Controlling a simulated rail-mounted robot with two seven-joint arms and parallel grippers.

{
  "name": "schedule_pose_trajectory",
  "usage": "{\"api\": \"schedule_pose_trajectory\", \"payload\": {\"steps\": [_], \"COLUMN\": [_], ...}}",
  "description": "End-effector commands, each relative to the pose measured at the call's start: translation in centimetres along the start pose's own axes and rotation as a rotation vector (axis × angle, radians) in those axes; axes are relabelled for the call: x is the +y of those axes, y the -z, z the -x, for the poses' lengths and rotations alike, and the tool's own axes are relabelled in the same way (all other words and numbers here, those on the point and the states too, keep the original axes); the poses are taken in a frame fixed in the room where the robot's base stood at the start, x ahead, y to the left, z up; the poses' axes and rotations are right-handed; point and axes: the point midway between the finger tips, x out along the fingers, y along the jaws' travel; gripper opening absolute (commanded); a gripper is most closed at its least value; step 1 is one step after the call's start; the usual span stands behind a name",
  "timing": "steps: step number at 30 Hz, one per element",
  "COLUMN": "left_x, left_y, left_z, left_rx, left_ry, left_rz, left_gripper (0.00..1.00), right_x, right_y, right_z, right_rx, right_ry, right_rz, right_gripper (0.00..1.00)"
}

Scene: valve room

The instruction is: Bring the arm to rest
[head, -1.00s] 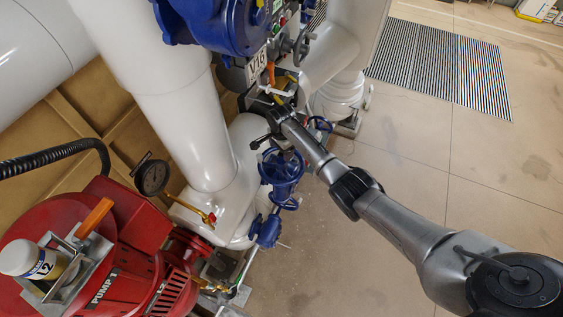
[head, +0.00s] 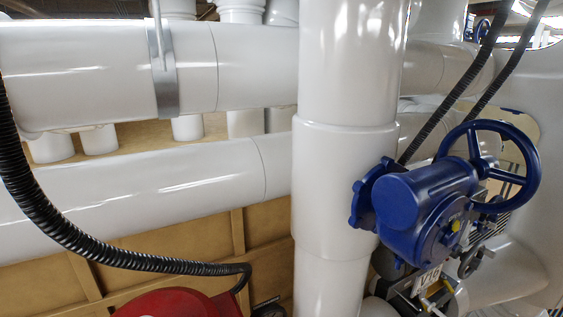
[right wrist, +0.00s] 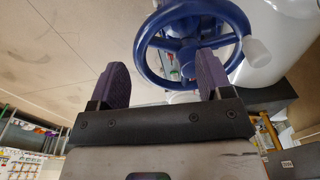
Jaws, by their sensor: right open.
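My right gripper (right wrist: 165,68) shows in the right wrist view with its two dark purple finger pads spread wide. Nothing is held between them. A blue handwheel (right wrist: 147,66) appears beyond the fingertips, and its rim is partly hidden behind the right finger. I cannot tell how far apart they are. Neither gripper nor any part of my arms shows in the head view.
In the head view, a blue valve actuator (head: 430,205) with a large blue handwheel (head: 537,165) stands at the right, above the V16 tag (head: 427,281). A white vertical pipe (head: 345,180) and a black hose (head: 50,215) are nearby. Red equipment (head: 175,303) shows below.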

Motion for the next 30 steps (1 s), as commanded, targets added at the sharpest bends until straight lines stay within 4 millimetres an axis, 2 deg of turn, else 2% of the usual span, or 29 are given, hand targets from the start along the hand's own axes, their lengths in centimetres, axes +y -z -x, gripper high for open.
{"api": "schedule_pose_trajectory", "payload": {"steps": [1,3,7,11,15,18,22,26,30], "left_x": [0.0,0.0,-0.1,-0.2,-0.4,-0.4,-0.4,-0.4,-0.3], "left_y": [0.0,0.0,-0.1,-0.1,-0.1,-0.1,-0.1,-0.1,-0.1], "left_z": [0.0,0.0,0.0,0.0,0.0,0.0,0.0,0.0,0.0], "left_rx": [0.000,0.000,-0.001,-0.002,-0.003,-0.003,-0.003,-0.003,-0.003], "left_ry": [0.000,0.001,0.003,0.006,0.010,0.011,0.011,0.010,0.008], "left_rz": [0.000,-0.001,-0.004,-0.008,-0.012,-0.014,-0.014,-0.013,-0.010], "left_gripper": [0.69,0.69,0.69,0.69,0.69,0.69,0.69,0.69,0.69], "right_x": [1.8,3.8,8.1,12.7,17.2,19.9,22.3,23.8,24.3], "right_y": [-2.3,-5.1,-10.1,-14.8,-18.7,-20.7,-22.4,-23.2,-23.5], "right_z": [-1.0,-1.7,-1.8,-0.6,1.9,3.9,6.1,7.6,8.3], "right_rx": [0.007,0.022,0.051,0.082,0.121,0.149,0.180,0.201,0.211], "right_ry": [0.008,0.027,0.065,0.105,0.143,0.164,0.180,0.188,0.191], "right_rz": [0.102,0.249,0.510,0.752,0.969,1.089,1.200,1.264,1.292], "right_gripper": [0.72,0.72,0.72,0.72,0.72,0.72,0.72,0.72,0.72]}}
